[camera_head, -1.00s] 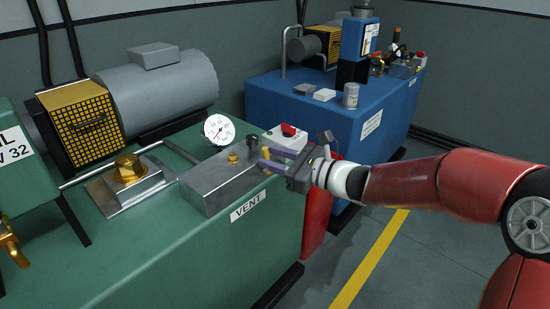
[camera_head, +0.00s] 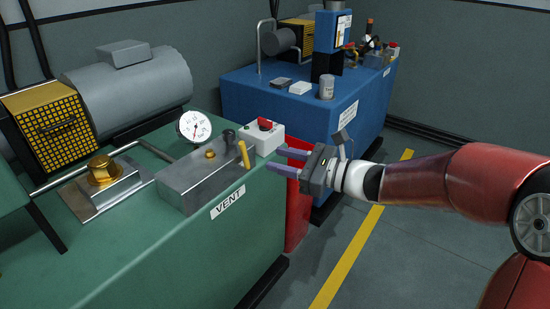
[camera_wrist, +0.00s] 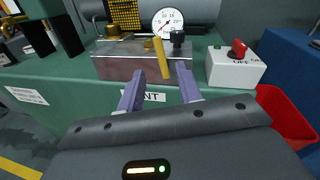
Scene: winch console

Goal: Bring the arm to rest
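My gripper (camera_head: 274,159) is open and empty, at the end of my arm on the right in the head view. Its two purple fingers point left toward the yellow lever (camera_head: 244,154) on the grey valve block (camera_head: 195,182), with a gap between. In the wrist view the open gripper (camera_wrist: 161,88) faces the yellow lever (camera_wrist: 161,57), which stands nearly upright beyond the fingers. The VENT label (camera_head: 228,202) is on the green tank's front face, below the block.
A dial gauge (camera_head: 194,127) and a white switch box (camera_head: 262,138) with a red knob stand by the block. The green tank (camera_head: 150,245) fills the left. A red container (camera_head: 297,215) is below my gripper. A blue tank (camera_head: 262,100) stands behind. Floor is clear at right.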

